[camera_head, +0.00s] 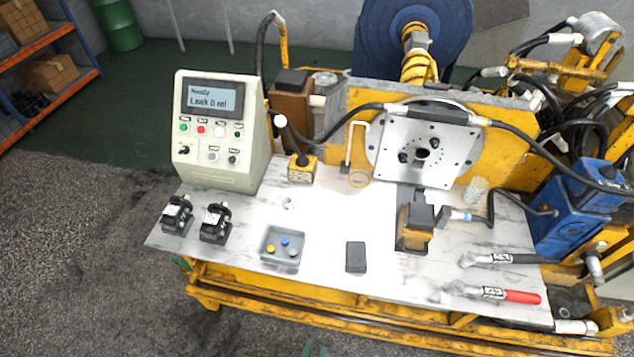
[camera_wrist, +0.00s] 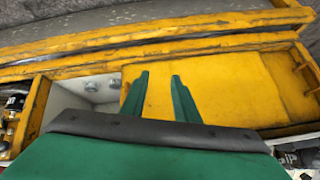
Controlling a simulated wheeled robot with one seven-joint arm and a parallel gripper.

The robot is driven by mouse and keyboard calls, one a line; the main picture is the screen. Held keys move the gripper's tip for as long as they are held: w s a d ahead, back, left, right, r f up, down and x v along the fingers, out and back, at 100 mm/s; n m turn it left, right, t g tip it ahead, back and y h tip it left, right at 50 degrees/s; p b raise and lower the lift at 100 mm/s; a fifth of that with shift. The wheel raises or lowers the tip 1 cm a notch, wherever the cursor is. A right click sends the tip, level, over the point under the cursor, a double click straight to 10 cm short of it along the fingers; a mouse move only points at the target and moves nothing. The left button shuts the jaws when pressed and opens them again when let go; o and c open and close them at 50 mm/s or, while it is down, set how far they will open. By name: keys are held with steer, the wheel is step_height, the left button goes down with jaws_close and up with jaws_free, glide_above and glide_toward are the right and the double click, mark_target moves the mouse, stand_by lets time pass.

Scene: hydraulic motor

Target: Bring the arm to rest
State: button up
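My gripper (camera_wrist: 160,98) shows in the wrist view as two green fingers with a clear gap between them and nothing in the gap. Below the fingers is the yellow frame of the bench (camera_wrist: 225,85). In the head view only the green tips of my gripper (camera_head: 315,349) show at the bottom edge, in front of the bench. They are apart from the metal bench top (camera_head: 325,230). The rest of my arm is hidden from the head view.
Hoses and a blue unit (camera_head: 575,210) crowd the right.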

steer(key=s+r+n+t, duration=0.2)
steer(key=s+r+t, duration=0.2)
steer(key=r, duration=1)
steer(key=s+r+n+t+y, duration=0.1)
steer(key=s+r+n+t, duration=0.2)
steer(key=r, duration=1)
steer(key=s, duration=0.3)
steer(key=shift+s+d+r+t, duration=0.25)
steer(key=shift+s+r+t, duration=0.05)
steer(key=shift+r+t, duration=0.1)
steer(key=shift+w, duration=0.1)
